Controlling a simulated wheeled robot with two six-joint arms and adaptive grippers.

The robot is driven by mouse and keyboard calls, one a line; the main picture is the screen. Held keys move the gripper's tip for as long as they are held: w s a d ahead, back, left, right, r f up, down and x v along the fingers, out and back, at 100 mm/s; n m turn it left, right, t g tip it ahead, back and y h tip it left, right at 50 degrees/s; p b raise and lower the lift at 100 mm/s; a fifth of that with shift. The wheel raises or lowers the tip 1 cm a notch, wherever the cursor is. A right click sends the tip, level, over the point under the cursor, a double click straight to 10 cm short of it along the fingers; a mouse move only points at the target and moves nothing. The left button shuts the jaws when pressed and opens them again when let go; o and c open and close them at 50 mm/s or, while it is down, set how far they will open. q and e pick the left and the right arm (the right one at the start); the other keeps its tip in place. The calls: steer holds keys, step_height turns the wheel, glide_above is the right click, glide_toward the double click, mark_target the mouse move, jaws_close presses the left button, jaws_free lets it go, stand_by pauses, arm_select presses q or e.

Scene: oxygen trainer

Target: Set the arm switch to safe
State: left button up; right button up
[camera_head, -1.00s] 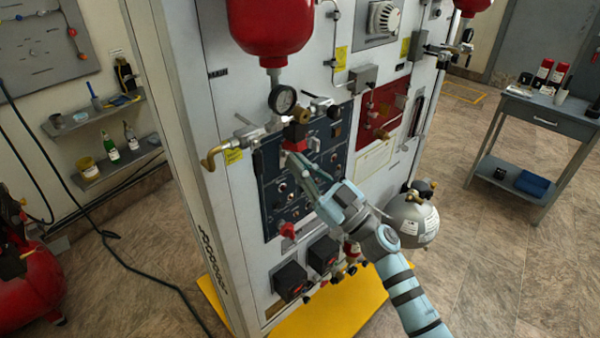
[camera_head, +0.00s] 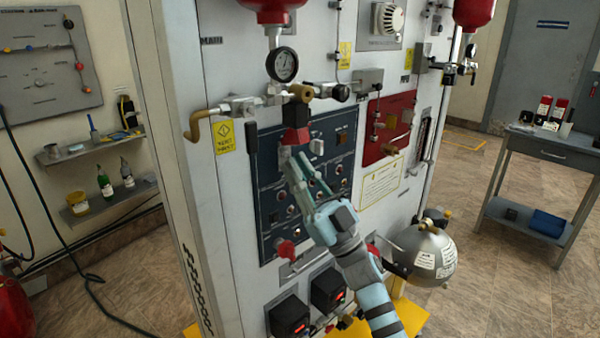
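The dark blue switch panel (camera_head: 268,180) is on the white cabinet front, with several small knobs, switches and lamps. Its labels are too small to read, so I cannot tell which is the arm switch. A pale grey switch handle (camera_head: 317,147) shows near the panel's top. My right gripper (camera_head: 293,160) comes up from below right; its fingertips are in front of the panel's upper part, just below a red block (camera_head: 296,138) on the piping. I cannot tell whether they touch anything or how far apart they are. The gripper hides part of the panel. My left gripper is out of view.
A pressure gauge (camera_head: 282,64) and brass pipework (camera_head: 205,127) stick out above the panel. A red panel (camera_head: 384,122) is to its right. A silver sphere (camera_head: 425,255) and two black boxes (camera_head: 328,289) are lower down. Open floor lies at the right.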

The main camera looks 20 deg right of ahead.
steer(key=shift+o, duration=0.3)
steer(key=shift+f, duration=0.1)
steer(key=v, duration=1.2)
steer(key=shift+d, duration=0.1)
